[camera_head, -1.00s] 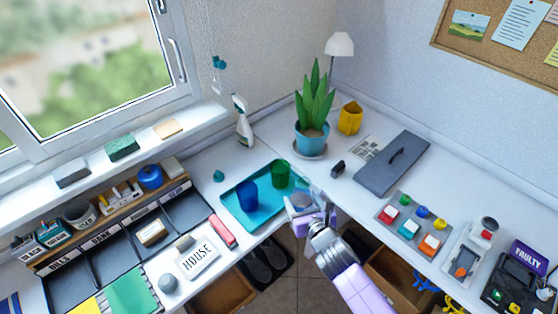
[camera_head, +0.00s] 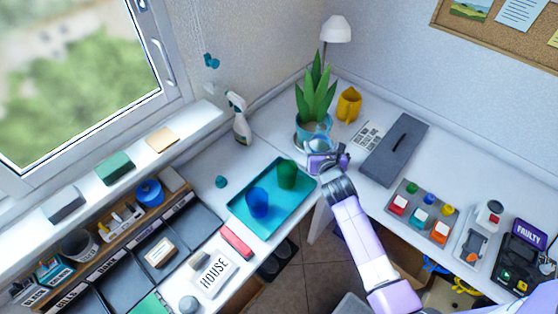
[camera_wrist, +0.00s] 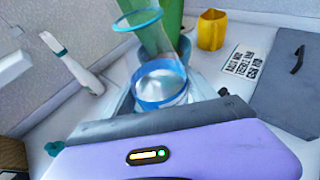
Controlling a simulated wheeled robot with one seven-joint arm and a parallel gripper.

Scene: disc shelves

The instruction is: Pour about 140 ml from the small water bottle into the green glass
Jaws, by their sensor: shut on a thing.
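The green glass (camera_head: 287,173) stands upright on the teal tray (camera_head: 272,222), behind and right of a blue glass (camera_head: 258,202). My gripper (camera_head: 320,160) is beyond the tray's right corner, in front of the plant pot and right of the green glass. In the wrist view it is shut on the small water bottle (camera_wrist: 160,88), which is clear with a blue rim and a blue band. Water seems to show in its lower part. The bottle's lower end is hidden by my gripper.
A potted plant (camera_head: 315,100) stands right behind my gripper. A spray bottle (camera_head: 238,118) stands near the window wall, and a yellow mug (camera_head: 348,104) at the back. A grey case (camera_head: 395,150) lies to the right. The desk left of the tray is mostly clear.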

